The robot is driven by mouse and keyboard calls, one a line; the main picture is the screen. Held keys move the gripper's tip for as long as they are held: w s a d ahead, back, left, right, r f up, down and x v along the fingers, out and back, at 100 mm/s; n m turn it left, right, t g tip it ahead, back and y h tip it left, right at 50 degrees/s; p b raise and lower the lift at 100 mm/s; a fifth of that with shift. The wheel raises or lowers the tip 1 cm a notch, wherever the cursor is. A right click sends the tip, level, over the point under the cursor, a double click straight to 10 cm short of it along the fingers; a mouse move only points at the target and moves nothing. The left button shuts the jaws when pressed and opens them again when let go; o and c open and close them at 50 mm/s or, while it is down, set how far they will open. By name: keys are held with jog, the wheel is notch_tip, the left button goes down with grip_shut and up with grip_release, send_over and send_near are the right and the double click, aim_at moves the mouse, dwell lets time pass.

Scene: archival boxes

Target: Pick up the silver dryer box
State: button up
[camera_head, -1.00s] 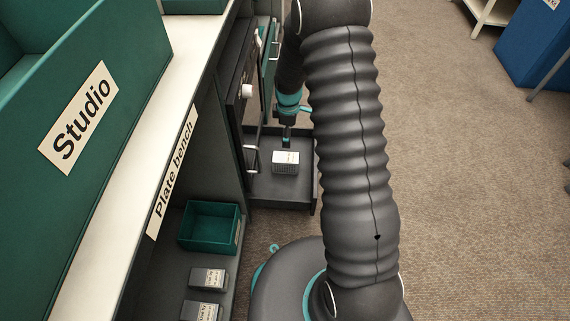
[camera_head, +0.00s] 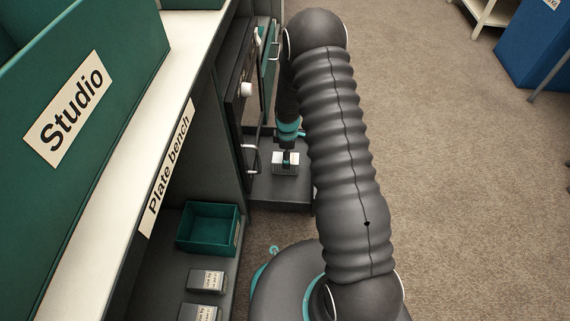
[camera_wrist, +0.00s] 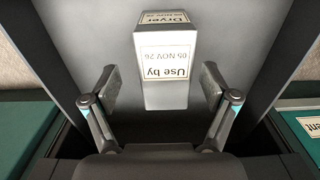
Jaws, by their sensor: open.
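The silver dryer box (camera_wrist: 164,92) lies in an open dark drawer, its labels reading "Dryer" and "Use by 05 NOV 26" in the wrist view. It also shows in the head view (camera_head: 279,168), partly covered by my gripper (camera_head: 287,160). In the wrist view my gripper (camera_wrist: 160,85) is open, with one finger on each side of the box and visible gaps between the fingers and the box. The drawer (camera_head: 285,198) is pulled out from a dark cabinet.
A white-topped plate bench (camera_head: 120,130) with a green "Studio" box (camera_head: 110,100) stands on the left. Its lower shelf holds a green tray (camera_head: 208,245) and small labelled boxes (camera_head: 206,281). Carpeted floor (camera_head: 460,200) on the right is clear.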

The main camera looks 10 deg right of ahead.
jog(key=f, duration=0.4)
jog(key=shift+s+a+f+b, duration=0.15)
jog(key=shift+s+f+b, duration=0.1)
jog(key=shift+f+b, duration=0.05)
jog(key=c, duration=1.5)
jog(key=shift+r+p, duration=0.75)
jog(key=shift+r, duration=4.35)
